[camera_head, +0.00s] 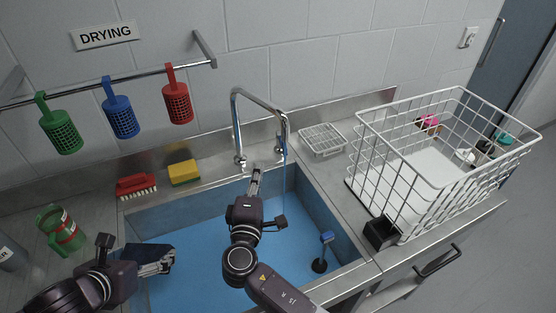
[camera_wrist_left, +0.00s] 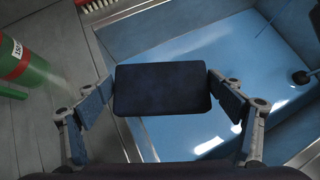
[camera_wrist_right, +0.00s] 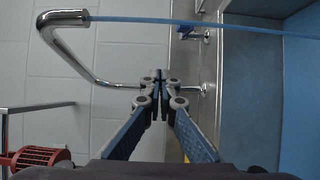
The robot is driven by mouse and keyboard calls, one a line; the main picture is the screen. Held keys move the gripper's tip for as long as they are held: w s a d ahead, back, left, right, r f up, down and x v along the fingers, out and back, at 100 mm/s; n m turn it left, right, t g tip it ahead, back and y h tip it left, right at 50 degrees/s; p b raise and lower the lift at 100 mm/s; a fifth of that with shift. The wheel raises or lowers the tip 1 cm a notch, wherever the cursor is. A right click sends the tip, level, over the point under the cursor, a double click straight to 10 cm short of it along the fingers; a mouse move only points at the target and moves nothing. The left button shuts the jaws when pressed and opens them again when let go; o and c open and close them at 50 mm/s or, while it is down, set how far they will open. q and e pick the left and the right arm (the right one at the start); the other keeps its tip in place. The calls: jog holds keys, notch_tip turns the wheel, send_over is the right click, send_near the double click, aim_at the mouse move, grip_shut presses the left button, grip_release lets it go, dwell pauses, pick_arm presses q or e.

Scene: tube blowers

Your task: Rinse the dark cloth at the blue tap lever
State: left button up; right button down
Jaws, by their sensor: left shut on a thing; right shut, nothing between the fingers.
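The dark cloth (camera_wrist_left: 162,90) is a navy pad between the fingers of my left gripper (camera_wrist_left: 162,92). In the head view this gripper (camera_head: 165,260) is over the left part of the blue-floored sink (camera_head: 205,265). My right gripper (camera_head: 255,178) is shut and empty, pointing at the tap's base; it also shows in the right wrist view (camera_wrist_right: 160,82). The chrome tap (camera_head: 236,115) arches over the sink. A thin blue stream (camera_wrist_right: 200,24) runs from its spout, to the right of my right gripper in the head view. A blue tap lever (camera_wrist_right: 193,33) shows beyond the fingertips, apart from them.
A green bottle with a red band (camera_head: 64,232) stands left of the sink. A red brush (camera_head: 136,185) and yellow sponge (camera_head: 184,172) lie behind it. A blue-topped dark plug (camera_head: 322,255) stands in the sink. A white wire basket (camera_head: 375,150) is at right.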

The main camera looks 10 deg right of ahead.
pick_arm(q)
jog(key=f, duration=0.1)
jog(key=w+f+b, duration=0.1)
jog(key=f, duration=0.1)
jog(key=shift+d+f+b, duration=0.1)
jog(key=shift+f+b, duration=0.1)
jog(key=shift+b, duration=0.1)
jog(key=shift+w+d+f+b, duration=0.1)
jog(key=shift+w+f+b, duration=0.15)
jog(key=shift+f+b, duration=0.1)
jog(key=shift+s, duration=0.15)
jog(key=shift+r+p, duration=0.3)
jog(key=shift+p, duration=0.05)
jog(key=shift+r, duration=0.25)
jog(key=shift+f, duration=0.1)
pick_arm(e)
jog(key=w+d+f, duration=0.3)
jog(key=w+d, duration=0.4)
jog(key=w, duration=0.3)
jog(key=shift+w+d+f, duration=0.2)
jog(key=shift+d+f, duration=0.1)
jog(key=shift+f, duration=0.1)
